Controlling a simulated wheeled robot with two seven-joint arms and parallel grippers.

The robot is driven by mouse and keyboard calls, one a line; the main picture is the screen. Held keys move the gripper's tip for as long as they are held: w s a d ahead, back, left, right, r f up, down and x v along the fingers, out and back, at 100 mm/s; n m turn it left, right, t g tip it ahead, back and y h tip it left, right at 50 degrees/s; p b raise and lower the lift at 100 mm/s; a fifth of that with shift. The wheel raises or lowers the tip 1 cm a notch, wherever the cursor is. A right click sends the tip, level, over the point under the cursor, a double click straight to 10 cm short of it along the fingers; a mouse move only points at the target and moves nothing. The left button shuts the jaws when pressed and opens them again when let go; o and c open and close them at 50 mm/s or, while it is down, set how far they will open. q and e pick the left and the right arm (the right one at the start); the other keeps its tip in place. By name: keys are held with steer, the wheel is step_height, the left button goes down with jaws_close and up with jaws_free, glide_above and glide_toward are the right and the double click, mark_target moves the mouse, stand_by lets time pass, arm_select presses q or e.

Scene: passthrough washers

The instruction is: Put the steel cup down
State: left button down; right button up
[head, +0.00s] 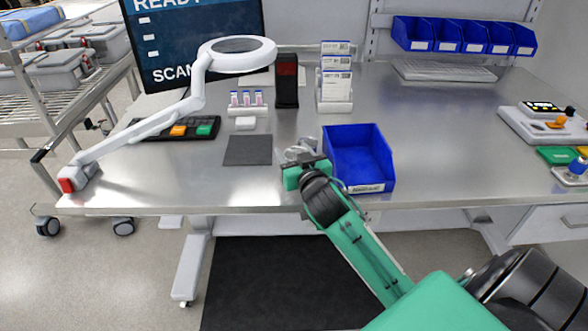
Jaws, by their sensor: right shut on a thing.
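My right gripper (301,160) is over the steel table (230,185), just left of the blue bin (376,181). It is shut on the steel cup (299,150), a small shiny grey shape at its tips. The gripper and wrist hide most of the cup. I cannot tell whether the cup touches the table top. My left gripper is not in view.
A dark grey mat (248,150) lies left of the gripper. Behind are a vial rack (247,109), a black box (287,92) and a card holder (335,93). A white magnifier lamp (236,55) arches over the left side.

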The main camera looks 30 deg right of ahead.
step_height(320, 180, down, 4)
steer(key=shift+f, duration=0.35)
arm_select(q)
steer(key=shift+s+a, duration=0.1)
arm_select(e)
steer(key=shift+f, duration=0.15)
steer(key=o, duration=1)
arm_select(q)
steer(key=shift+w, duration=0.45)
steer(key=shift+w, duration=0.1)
